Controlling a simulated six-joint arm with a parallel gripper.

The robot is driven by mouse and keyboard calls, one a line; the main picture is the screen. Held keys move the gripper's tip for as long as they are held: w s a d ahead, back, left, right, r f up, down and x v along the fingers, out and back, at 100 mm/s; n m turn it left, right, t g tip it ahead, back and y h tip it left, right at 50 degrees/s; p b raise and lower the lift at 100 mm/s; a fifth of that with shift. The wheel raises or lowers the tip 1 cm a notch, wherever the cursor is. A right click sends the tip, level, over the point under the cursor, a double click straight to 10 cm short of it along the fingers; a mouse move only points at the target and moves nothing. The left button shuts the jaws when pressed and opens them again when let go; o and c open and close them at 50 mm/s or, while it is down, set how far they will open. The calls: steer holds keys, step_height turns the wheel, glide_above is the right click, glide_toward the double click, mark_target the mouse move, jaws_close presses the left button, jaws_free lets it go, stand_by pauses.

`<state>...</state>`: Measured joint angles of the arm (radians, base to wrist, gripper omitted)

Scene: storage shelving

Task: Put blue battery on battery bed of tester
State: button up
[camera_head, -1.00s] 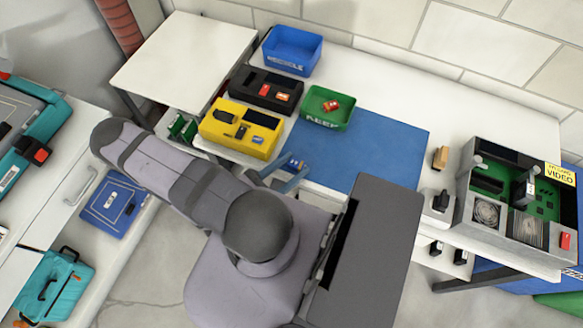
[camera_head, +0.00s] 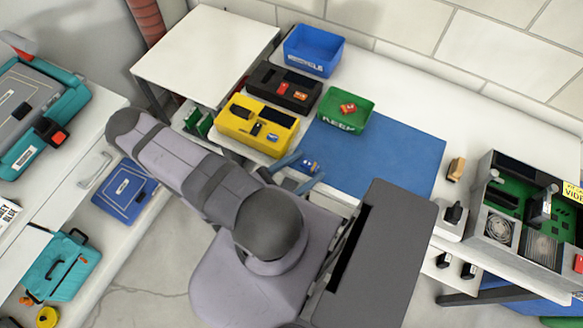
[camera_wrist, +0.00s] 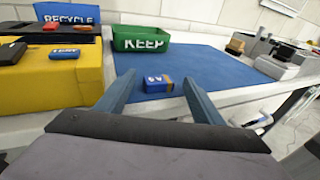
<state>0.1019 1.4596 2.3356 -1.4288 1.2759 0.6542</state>
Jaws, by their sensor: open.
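The blue battery (camera_wrist: 157,85), with an orange end, lies near the front left of the blue mat (camera_wrist: 205,66). It also shows in the head view (camera_head: 310,167). My gripper (camera_wrist: 155,84) is open, with one finger on each side of the battery. I cannot tell whether either finger touches it. The gripper also shows in the head view (camera_head: 300,172). The yellow tester (camera_head: 254,124) stands left of the mat. It has dark recesses and small parts on top, and a blue piece marked TEST (camera_wrist: 64,53) at its front right. Its bed is hard to make out.
Behind the tester is a black holder (camera_head: 285,86) with red and orange batteries. The green KEEP bin (camera_head: 346,123) holds a red item, and the blue RECYCLE bin (camera_head: 313,50) stands behind. An open electronics case (camera_head: 500,229) stands at right. The mat's right part is clear.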

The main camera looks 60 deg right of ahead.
steer(key=shift+b+v, duration=0.45)
steer(key=shift+v, duration=0.95)
steer(key=shift+b+v, duration=0.55)
steer(key=shift+v, duration=1.55)
steer(key=c, duration=0.5)
steer(key=shift+o, duration=0.2)
steer(key=shift+g, duration=0.3)
